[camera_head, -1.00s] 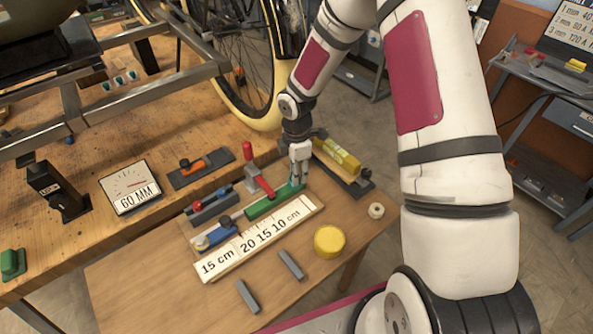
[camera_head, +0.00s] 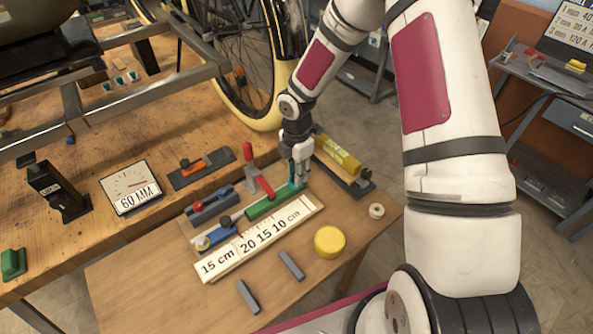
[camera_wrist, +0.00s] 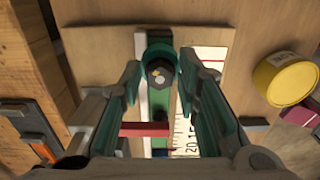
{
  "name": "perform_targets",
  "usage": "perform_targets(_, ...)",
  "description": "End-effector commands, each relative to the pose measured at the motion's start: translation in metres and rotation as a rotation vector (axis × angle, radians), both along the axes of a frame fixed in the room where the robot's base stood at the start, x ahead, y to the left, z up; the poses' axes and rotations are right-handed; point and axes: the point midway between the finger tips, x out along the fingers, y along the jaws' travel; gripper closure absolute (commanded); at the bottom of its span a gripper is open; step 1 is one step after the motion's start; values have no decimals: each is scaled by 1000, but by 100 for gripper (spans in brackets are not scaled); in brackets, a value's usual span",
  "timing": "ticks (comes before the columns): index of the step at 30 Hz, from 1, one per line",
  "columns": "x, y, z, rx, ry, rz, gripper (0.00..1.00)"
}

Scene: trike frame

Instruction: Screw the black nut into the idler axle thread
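A dark hex nut-like piece (camera_wrist: 158,73) sits inside a teal round holder (camera_wrist: 160,50) in the wrist view. My gripper (camera_wrist: 160,66) has its two teal-padded fingers spread on either side of this holder, with gaps visible. In the head view my gripper (camera_head: 297,180) points down at the right end of the green bar (camera_head: 268,204) on the ruler fixture. The green bar also shows below the holder in the wrist view (camera_wrist: 158,98). I cannot make out the idler axle thread; whether the dark piece is seated on it cannot be told.
A red-handled clamp (camera_head: 258,178) stands close left of my gripper. A yellow block on a dark rail (camera_head: 338,155) lies just behind. A yellow round tin (camera_head: 329,242), a pale ring (camera_head: 376,210) and two grey bars (camera_head: 290,265) lie on the front table. The bike wheel is behind.

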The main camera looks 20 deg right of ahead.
Motion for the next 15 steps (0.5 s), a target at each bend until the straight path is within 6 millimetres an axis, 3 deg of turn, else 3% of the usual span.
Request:
perform_targets(1, 0, 0, 0, 0, 0, 0, 83)
perform_targets(3, 0, 0, 0, 0, 0, -1, 96)
perform_targets(8, 0, 0, 0, -1, 0, -11, 96)
perform_targets(15, 0, 0, 0, -1, -1, -153, 96)
